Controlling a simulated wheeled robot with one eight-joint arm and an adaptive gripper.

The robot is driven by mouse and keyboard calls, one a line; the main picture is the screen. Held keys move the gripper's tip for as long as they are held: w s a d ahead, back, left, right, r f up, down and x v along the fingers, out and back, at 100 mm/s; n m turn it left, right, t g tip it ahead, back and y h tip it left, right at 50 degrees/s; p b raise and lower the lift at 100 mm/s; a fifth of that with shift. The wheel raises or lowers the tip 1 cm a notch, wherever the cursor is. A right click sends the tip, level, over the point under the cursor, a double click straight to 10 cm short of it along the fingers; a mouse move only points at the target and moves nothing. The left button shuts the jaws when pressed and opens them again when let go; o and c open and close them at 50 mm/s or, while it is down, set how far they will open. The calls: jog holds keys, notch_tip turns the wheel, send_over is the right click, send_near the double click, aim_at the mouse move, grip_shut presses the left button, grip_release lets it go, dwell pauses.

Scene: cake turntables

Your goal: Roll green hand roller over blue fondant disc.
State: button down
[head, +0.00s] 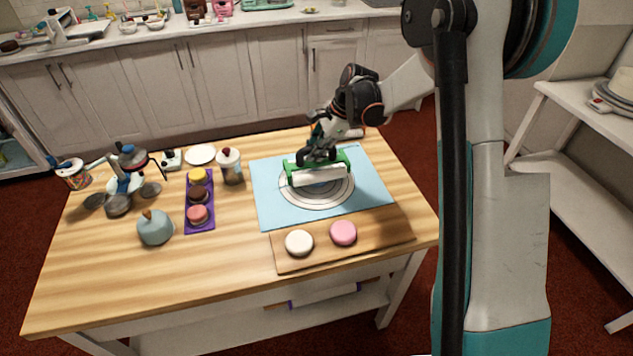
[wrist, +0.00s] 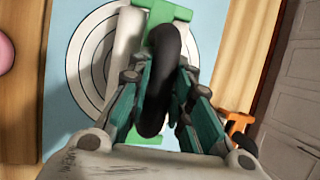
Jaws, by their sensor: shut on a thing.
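The green hand roller (head: 337,161) has a green frame, a white cylinder and a black handle. In the wrist view its white cylinder (wrist: 126,62) lies across the printed rings. My gripper (head: 318,153) is shut on the black handle (wrist: 161,75), with one finger on each side of it. The roller is over the middle of the light blue mat (head: 271,206). A bluish-grey patch, seemingly the blue fondant disc (head: 320,188), shows just in front of the cylinder; the roller hides much of it. I cannot tell whether the cylinder touches it.
A wooden board (head: 372,232) with a white disc (head: 299,242) and a pink disc (head: 343,233) lies at the mat's front edge. Left stand a purple tray (head: 201,226) of macarons, a jar (head: 230,166) and a blue-grey apple-shaped pot (head: 155,228). The front left tabletop is clear.

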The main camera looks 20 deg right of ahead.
jog(key=shift+f, duration=0.4)
jog(key=shift+w+b, duration=0.25)
jog(key=shift+b, duration=0.1)
dwell(0.6)
jog(key=shift+w+f, duration=0.2)
jog(key=shift+w, duration=0.2)
jog(key=shift+s, duration=0.8)
